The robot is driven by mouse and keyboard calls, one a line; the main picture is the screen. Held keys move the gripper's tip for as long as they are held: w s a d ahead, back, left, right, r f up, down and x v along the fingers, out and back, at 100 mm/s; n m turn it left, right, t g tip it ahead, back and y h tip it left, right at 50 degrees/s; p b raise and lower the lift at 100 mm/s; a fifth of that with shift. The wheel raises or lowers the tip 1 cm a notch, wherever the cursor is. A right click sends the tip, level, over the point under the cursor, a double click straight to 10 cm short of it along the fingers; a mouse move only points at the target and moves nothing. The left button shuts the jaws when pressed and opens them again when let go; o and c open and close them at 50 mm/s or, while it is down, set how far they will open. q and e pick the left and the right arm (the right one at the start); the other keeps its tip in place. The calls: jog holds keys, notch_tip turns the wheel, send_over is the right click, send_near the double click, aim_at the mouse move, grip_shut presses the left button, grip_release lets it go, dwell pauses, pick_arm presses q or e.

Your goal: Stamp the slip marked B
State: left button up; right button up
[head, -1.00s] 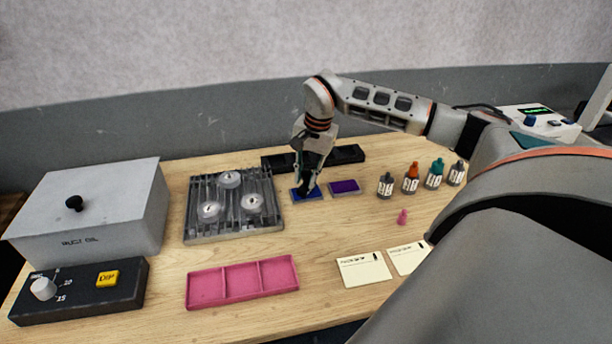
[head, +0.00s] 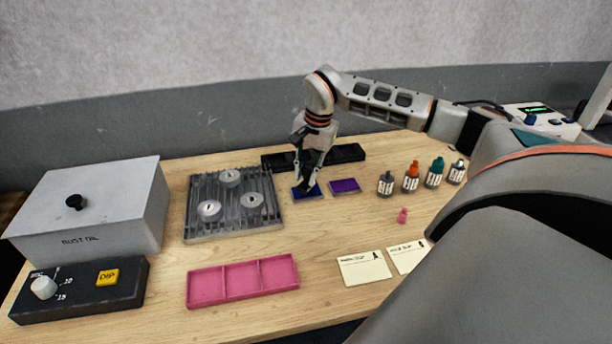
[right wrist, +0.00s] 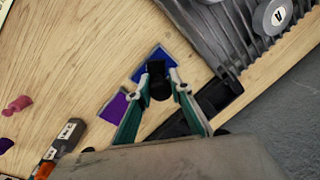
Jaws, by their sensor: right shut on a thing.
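My right gripper (head: 311,178) points down at the blue ink pad (head: 312,195). It is shut on a small black stamp (right wrist: 158,78), which shows between the fingertips in the right wrist view. The stamp's lower end is at the blue pad (right wrist: 152,62); I cannot tell whether it touches. Two cream slips, one on the left (head: 364,268) and one on the right (head: 407,257), lie flat at the front right. Their print is too small to read, so I cannot tell which is B. My left gripper is not in view.
A purple pad (head: 345,186) lies right of the blue one, and a black rack (head: 348,153) behind. A grooved metal plate (head: 188,232) with round weights stands left. A pink tray (head: 243,298), several bottles (head: 411,178) and a small pink piece (head: 402,216) are around.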

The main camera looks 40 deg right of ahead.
jog(key=shift+r, duration=3.05)
jog(key=shift+a, duration=0.15)
